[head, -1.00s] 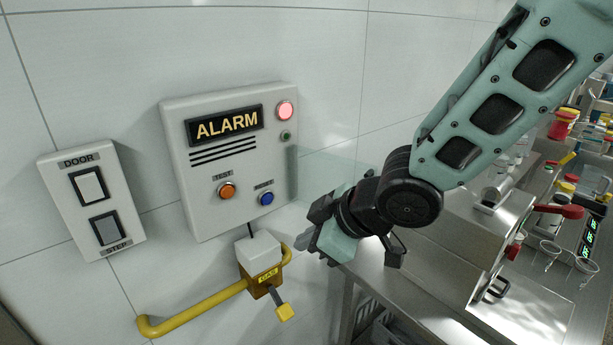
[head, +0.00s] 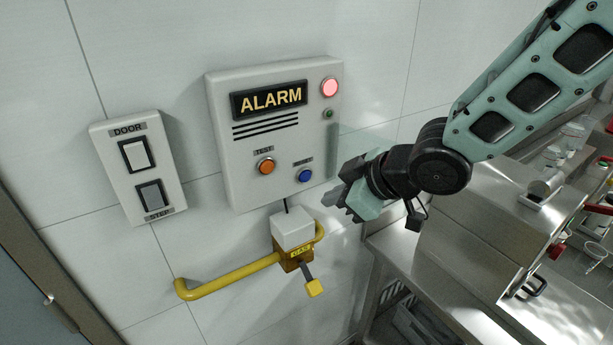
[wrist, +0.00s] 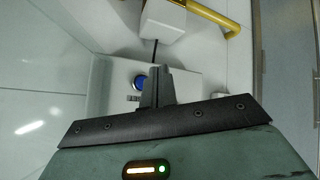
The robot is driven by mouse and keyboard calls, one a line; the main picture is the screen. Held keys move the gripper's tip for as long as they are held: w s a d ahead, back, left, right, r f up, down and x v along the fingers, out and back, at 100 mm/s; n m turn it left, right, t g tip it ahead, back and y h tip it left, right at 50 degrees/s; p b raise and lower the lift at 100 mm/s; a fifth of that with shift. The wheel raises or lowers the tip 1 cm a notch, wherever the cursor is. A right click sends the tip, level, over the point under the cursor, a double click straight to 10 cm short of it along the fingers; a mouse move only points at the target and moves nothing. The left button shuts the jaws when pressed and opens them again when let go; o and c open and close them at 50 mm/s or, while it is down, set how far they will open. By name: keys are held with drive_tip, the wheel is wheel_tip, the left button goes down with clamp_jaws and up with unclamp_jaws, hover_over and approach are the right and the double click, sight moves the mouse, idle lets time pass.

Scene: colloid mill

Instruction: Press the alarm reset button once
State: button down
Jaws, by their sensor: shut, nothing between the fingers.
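The alarm panel (head: 222,140) is a pale box on the tiled wall with a lit ALARM sign (head: 270,99). A red lamp (head: 330,88) glows at its top right, above a small green lamp or button (head: 327,114). An orange button (head: 266,166) sits lower left and a blue button (head: 305,175) lower right; their small labels are too blurred to read surely. My gripper (head: 334,200) is shut and empty, right of and a little below the blue button, apart from it. In the wrist view the blue button (wrist: 140,82) shows just left of my shut fingers (wrist: 158,72).
A door switch plate (head: 138,168) with two rockers is left of the panel. Below the panel are a gas valve (head: 293,251) with a yellow-tipped lever (head: 314,287) and a yellow pipe (head: 225,280). A steel bench (head: 405,262) with equipment stands to the right.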

drive_tip(key=shift+w+a+p, duration=0.15)
drive_tip(key=shift+w+a, duration=0.55)
drive_tip(key=shift+w, duration=0.3)
drive_tip(key=shift+w+a+p, duration=0.15)
drive_tip(key=shift+w+a, duration=0.5)
drive_tip(key=shift+w, duration=0.35)
drive_tip(key=shift+w, duration=0.1)
idle(0.5)
drive_tip(key=shift+w+a, duration=0.2)
drive_tip(key=shift+w, duration=0.05)
drive_tip(key=shift+w+a, duration=0.3)
drive_tip(key=shift+w, duration=0.1)
idle(0.8)
drive_tip(key=shift+s+d, duration=0.1)
drive_tip(key=shift+s, duration=0.05)
drive_tip(key=shift+s+d, duration=0.4)
drive_tip(key=shift+s, duration=0.2)
drive_tip(key=shift+s+d, duration=0.7)
drive_tip(key=shift+s, duration=0.35)
drive_tip(key=shift+s+d, duration=0.7)
drive_tip(key=shift+s, duration=0.3)
drive_tip(key=shift+b, duration=0.3)
